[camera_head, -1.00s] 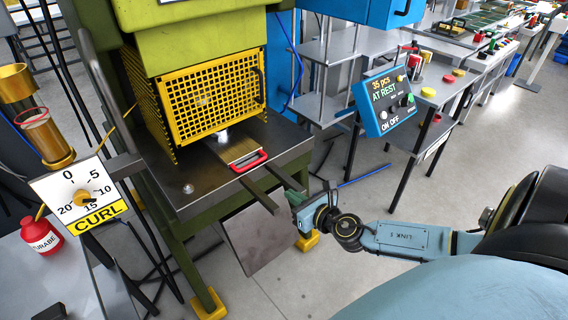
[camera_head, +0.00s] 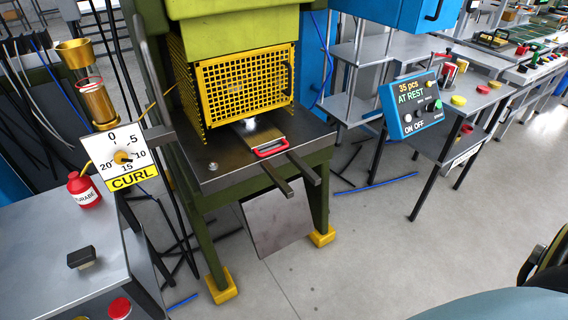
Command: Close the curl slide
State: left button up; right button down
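The curl slide is a flat tan plate (camera_head: 261,139) with a red handle (camera_head: 271,153) at its front end. It lies on the dark press table, with its rear end at the yellow mesh guard and its handle near the table's front edge. Two dark rails (camera_head: 277,179) stick out in front of the table beyond the handle. Whether the plate extends behind the mesh is hard to tell. Nothing touches the handle.
The yellow mesh guard (camera_head: 243,84) is down over the green press. A CURL dial (camera_head: 122,158) stands at left beside a red bottle (camera_head: 84,190). A blue panel (camera_head: 411,104) reading "35 pcs AT REST" stands at right. The floor in front is clear.

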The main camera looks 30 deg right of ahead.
aim_at(262, 134)
jog(key=z, duration=0.6)
jog(key=i, duration=0.85)
jog(key=u, duration=0.5)
